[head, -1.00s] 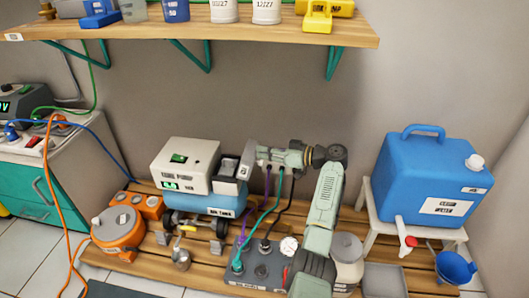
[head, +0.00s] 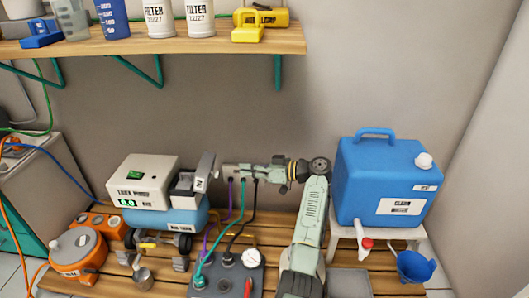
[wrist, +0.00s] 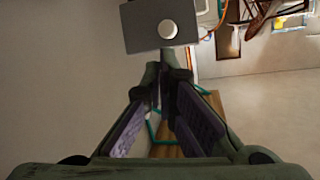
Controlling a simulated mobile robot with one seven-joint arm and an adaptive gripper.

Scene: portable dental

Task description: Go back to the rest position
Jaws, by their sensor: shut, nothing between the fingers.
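My gripper (head: 228,171) is at the left end of my raised arm in the head view, pointing left. It is above the wooden slatted platform, just right of the compressor's grey upright part (head: 205,170). In the wrist view my gripper (wrist: 162,78) has its fingertips together, with nothing held between them. A grey box with a white round spot (wrist: 160,25) shows just beyond the tips. The exact gap to the grey part cannot be told.
The white-topped compressor (head: 142,178) is to the left. A grey box with hoses and a gauge (head: 225,280) sits below my arm. The blue water tank (head: 365,180) stands close on the right on a stool. A wooden shelf (head: 200,43) with bottles hangs above.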

